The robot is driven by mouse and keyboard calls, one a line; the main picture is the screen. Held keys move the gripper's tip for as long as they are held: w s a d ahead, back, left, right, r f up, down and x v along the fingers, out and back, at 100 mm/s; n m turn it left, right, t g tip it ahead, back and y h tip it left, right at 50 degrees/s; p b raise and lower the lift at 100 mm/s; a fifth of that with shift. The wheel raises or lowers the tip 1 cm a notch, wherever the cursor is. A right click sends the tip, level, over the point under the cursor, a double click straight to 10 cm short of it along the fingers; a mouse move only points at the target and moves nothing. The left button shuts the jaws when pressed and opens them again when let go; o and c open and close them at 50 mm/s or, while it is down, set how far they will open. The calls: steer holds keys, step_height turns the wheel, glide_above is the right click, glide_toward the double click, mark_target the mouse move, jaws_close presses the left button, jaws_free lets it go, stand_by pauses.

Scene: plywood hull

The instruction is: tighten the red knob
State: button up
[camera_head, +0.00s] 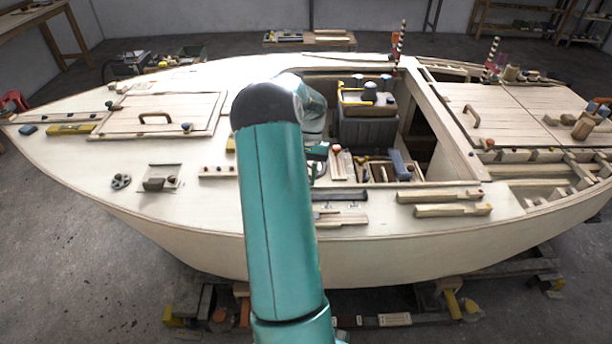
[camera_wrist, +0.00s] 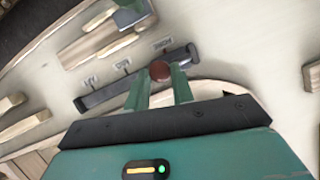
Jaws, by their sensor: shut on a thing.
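The red knob (camera_wrist: 159,71) is a small round red-brown ball in the wrist view. It sits over a dark bar (camera_wrist: 120,88) with small printed labels on the pale deck beside it. My gripper (camera_wrist: 160,78) has its two green fingers closed around the knob, one on each side. The knob's lower part is hidden by the fingers. In the head view, my arm covers much of the middle of the deck, and part of my gripper (camera_head: 318,160) shows just right of it. I cannot clearly pick out the gripped knob there.
A grey box (camera_head: 368,133) stands in the open well of the plywood hull (camera_head: 400,240). Loose wood strips (camera_head: 445,210) lie on the near deck. A hatch with a handle (camera_head: 155,118) is at left, another (camera_head: 472,117) at right. Wooden blocks (camera_wrist: 105,40) lie beyond the bar.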

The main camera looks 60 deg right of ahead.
steer(key=m+t, duration=0.1)
steer(key=m, duration=0.3)
steer(key=shift+s+d+r+m+t, duration=0.1)
steer(key=shift+s+r+m+t, duration=0.1)
steer(key=shift+m+t, duration=0.15)
steer(key=m, duration=0.1)
steer(key=m+t, duration=0.1)
steer(key=m, duration=0.1)
steer(key=shift+s+m+t+h, duration=0.15)
steer(key=shift+m+t+h, duration=0.1)
steer(key=shift+h, duration=0.05)
steer(key=m, duration=0.1)
steer(key=m+t, duration=0.1)
steer(key=m, duration=0.1)
steer(key=shift+s+a+m+h, duration=0.2)
steer(key=shift+m+h, duration=0.1)
steer(key=shift+h, duration=0.1)
steer(key=shift+m+t+h, duration=0.5)
steer(key=shift+m+t, duration=0.1)
steer(key=shift+m, duration=1.2)
steer(key=o, duration=1)
steer(key=shift+a+f, duration=0.1)
steer(key=shift+a, duration=0.05)
steer(key=shift+s, duration=0.1)
